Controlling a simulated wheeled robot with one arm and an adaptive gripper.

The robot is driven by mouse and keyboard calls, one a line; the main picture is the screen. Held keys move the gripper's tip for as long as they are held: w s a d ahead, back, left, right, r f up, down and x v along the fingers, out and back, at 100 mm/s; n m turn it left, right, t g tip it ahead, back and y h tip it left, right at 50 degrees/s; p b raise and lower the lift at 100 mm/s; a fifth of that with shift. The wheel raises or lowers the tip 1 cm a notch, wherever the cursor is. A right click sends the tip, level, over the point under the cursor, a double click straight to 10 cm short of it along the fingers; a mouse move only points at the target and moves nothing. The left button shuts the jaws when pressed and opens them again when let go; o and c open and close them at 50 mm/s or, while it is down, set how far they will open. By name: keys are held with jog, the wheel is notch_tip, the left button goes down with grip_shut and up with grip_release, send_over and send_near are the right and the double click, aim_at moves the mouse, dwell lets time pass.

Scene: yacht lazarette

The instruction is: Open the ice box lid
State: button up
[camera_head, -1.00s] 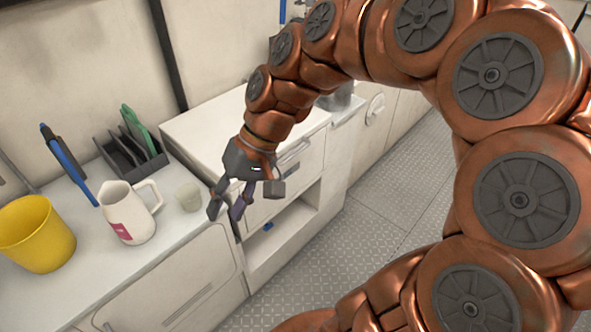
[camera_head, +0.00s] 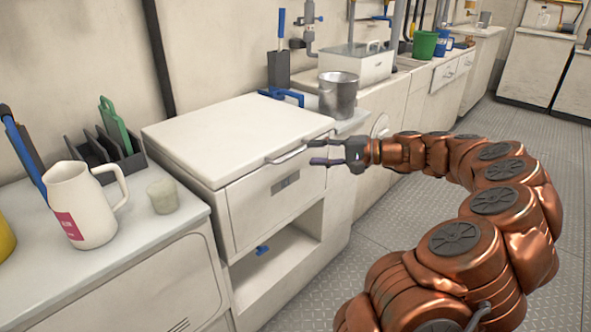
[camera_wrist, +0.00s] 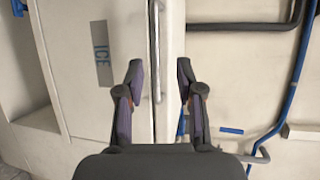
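The ice box (camera_head: 245,217) is a white cabinet with a flat lid (camera_head: 235,130) on top, lying shut. A pale bar handle (camera_head: 287,155) runs along the lid's front edge; it also shows upright in the wrist view (camera_wrist: 155,45). The label "ICE" (camera_wrist: 103,53) is on the front panel. My gripper (camera_head: 319,152) is open and empty, just off the handle's right end, with fingers pointing left toward it. In the wrist view the handle lies between the two open fingertips (camera_wrist: 160,72); I cannot tell whether they touch it.
A white pitcher (camera_head: 82,205), a small cup (camera_head: 163,196) and a dark rack (camera_head: 112,160) stand on the left counter. An open shelf (camera_head: 275,265) is below. The floor at right is free.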

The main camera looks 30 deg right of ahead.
aim_at(297, 154)
jog(key=shift+t, duration=0.3)
jog(key=x, duration=0.2)
jog(key=b+x, duration=0.1)
jog(key=x, duration=0.1)
jog(key=d+f+b+x, duration=0.1)
jog(key=x, duration=0.2)
jog(key=shift+w, duration=0.3)
grip_shut()
